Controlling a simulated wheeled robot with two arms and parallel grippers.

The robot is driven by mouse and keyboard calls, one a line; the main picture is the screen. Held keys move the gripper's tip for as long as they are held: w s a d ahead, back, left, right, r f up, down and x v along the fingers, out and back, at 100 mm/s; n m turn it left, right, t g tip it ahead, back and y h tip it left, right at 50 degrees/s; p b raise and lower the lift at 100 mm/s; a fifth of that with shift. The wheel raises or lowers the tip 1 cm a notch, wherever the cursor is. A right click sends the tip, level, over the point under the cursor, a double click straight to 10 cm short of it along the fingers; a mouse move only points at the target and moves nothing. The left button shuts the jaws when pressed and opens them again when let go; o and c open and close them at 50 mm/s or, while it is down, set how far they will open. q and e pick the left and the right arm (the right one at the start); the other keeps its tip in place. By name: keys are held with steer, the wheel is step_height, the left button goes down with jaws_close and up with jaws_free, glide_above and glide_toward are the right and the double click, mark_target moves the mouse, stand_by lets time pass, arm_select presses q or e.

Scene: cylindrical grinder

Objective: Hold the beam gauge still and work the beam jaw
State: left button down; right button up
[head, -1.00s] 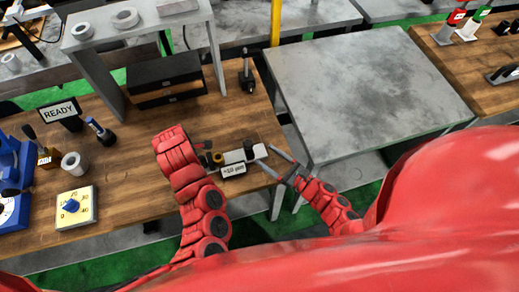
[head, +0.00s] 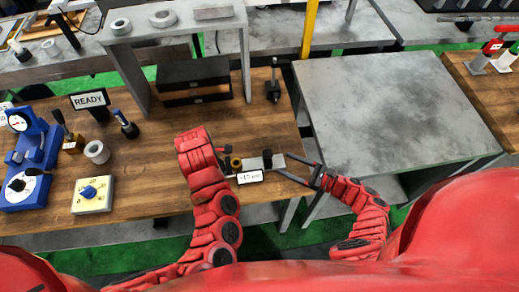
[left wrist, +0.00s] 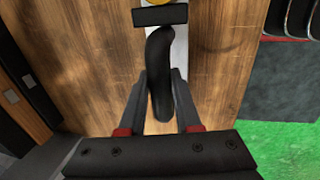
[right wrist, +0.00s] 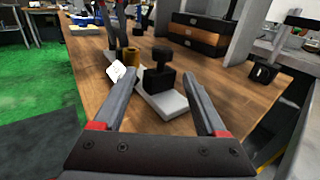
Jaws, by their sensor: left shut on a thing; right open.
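The beam gauge is a pale grey bar (head: 277,161) lying along the bench near its front right end. It has a brass knob (right wrist: 132,55), a white readout plate (head: 250,177) too small to read surely, and a black handle (left wrist: 160,75). The beam jaw is a black block with a round knob (right wrist: 160,84) on the bar. My left gripper (left wrist: 160,95) is shut on the black handle; its fingers lie on both sides of it. My right gripper (right wrist: 161,80) is open at the bar's free end, its fingers pointing towards the jaw block. Contact with the block cannot be told.
A READY sign (head: 89,100), a grey ring (head: 97,152) and a yellow dial box (head: 93,195) stand to the left. A grey table (head: 400,110) lies to the right across a gap.

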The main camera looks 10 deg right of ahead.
mark_target(267, 158)
steer(key=shift+w+r+y, duration=0.3)
steer(key=shift+w+r, duration=0.05)
steer(key=shift+r, duration=0.2)
steer(key=x, duration=1.1)
steer(key=shift+w+a+f, duration=0.1)
steer(key=shift+a, duration=0.25)
steer(key=c, duration=1)
steer(key=a, duration=0.4)
steer(key=shift+a, duration=0.2)
steer(key=o, duration=1)
steer(key=shift+d, duration=0.1)
steer(key=v, duration=1.2)
